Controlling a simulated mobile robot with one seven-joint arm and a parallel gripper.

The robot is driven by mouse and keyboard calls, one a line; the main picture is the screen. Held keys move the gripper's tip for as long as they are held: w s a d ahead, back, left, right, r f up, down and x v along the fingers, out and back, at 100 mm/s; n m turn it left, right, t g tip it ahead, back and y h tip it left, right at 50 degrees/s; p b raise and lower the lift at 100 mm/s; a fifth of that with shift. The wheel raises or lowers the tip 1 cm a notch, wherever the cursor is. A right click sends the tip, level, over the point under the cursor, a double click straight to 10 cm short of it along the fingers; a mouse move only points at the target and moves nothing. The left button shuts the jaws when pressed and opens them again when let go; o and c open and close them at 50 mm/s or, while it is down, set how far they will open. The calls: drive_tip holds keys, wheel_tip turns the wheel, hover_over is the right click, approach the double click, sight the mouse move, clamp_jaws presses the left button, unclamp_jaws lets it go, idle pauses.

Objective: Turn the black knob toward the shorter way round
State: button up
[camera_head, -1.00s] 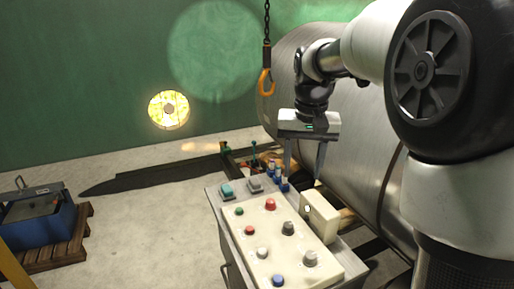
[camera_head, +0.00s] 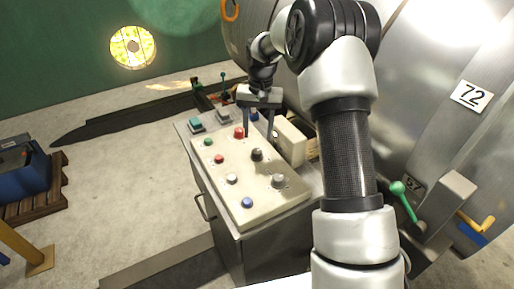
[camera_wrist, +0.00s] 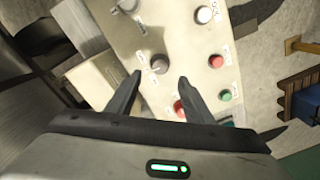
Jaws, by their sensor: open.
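The black knob (camera_head: 257,154) stands on the cream top of a control panel (camera_head: 214,169), beside a lighter grey knob (camera_head: 278,181). In the wrist view the black knob (camera_wrist: 160,63) shows just beyond and between my fingertips. My gripper (camera_head: 260,138) is open and empty, pointing down over the back part of the panel. In the wrist view my gripper (camera_wrist: 160,76) has one finger on each side of the knob's line. The knob seems untouched. Its pointer direction is too small to tell.
A red button (camera_head: 239,132) sits close to my left finger. Green, red, white and blue buttons line the panel's left side. A cream box (camera_head: 291,141) stands right of my gripper. A large metal tank (camera_head: 420,60) and a green-knobbed lever (camera_head: 398,188) are at right.

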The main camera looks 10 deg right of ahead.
sight(257, 150)
wheel_tip(257, 150, down, 8)
drive_tip(key=shift+a+r, duration=0.1)
drive_tip(key=shift+a, duration=0.05)
drive_tip(key=c, duration=1)
drive_tip(key=shift+c, duration=0.2)
drive_tip(key=shift+n, duration=0.3)
drive_tip(key=n, duration=0.3)
drive_tip(key=shift+w+n, duration=0.1)
drive_tip(key=shift+n, duration=0.3)
drive_tip(key=shift+r+n, duration=0.1)
drive_tip(key=shift+n, duration=2.1)
